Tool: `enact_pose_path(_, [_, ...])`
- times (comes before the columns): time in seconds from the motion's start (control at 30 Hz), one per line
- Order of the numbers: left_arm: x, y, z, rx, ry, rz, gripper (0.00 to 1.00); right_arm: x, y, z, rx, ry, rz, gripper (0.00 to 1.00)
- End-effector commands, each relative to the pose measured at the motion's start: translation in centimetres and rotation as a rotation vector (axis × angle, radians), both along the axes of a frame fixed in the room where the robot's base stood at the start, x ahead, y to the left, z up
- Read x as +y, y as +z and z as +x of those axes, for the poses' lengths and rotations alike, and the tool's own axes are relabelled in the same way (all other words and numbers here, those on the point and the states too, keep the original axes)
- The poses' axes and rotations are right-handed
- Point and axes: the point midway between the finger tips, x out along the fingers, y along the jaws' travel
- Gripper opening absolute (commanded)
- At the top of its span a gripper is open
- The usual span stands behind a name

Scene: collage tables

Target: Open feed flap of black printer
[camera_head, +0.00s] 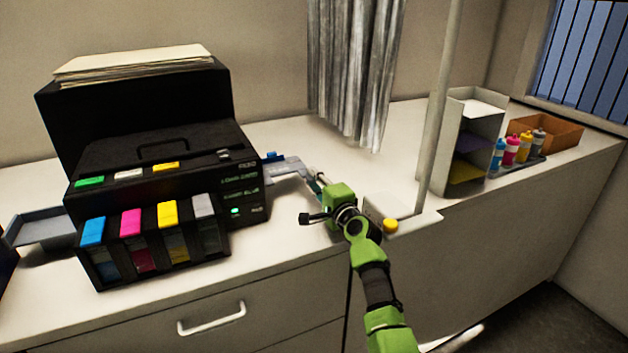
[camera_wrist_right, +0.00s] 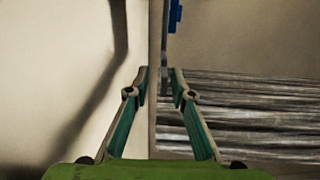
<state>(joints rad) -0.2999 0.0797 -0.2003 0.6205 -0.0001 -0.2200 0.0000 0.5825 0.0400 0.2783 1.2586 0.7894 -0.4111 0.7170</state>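The black printer (camera_head: 150,150) stands on the white counter at left in the head view, with a paper stack on top. A pale grey-blue flap (camera_head: 290,165) juts from its right side, with a small blue tab (camera_head: 271,155). My right gripper (camera_head: 317,183) is at the flap's outer end. In the right wrist view, its fingertips (camera_wrist_right: 161,76) are apart with a narrow gap. The flap's thin grey edge (camera_wrist_right: 165,45) lines up with that gap, and the blue tab (camera_wrist_right: 175,15) is above. I cannot tell whether the fingers touch it. My left gripper is out of view.
Coloured cartridges (camera_head: 165,216) line the printer's front; a grey tray (camera_head: 45,227) is at its left. A white post base with a yellow button (camera_head: 390,225) is close right of my gripper. A grey curtain (camera_head: 355,75) hangs behind. A shelf unit (camera_head: 470,140) and bottles (camera_head: 512,150) stand farther right.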

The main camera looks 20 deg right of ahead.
Motion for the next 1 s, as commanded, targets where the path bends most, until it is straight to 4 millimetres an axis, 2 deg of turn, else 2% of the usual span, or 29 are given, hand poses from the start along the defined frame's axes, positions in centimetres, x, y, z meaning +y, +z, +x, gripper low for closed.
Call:
enact_pose_path(0.27, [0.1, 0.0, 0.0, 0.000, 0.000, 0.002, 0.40, 0.0, 0.0, -1.0, -0.002, 0.000, -0.001, 0.22])
enact_pose_path(0.73, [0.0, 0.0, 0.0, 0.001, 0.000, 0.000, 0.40, -0.2, -0.1, -6.8, 0.000, 0.000, -0.001, 0.22])
enact_pose_path(1.0, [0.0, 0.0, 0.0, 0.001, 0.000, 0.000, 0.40, -0.3, 0.0, -7.5, 0.001, 0.000, 0.001, 0.22])
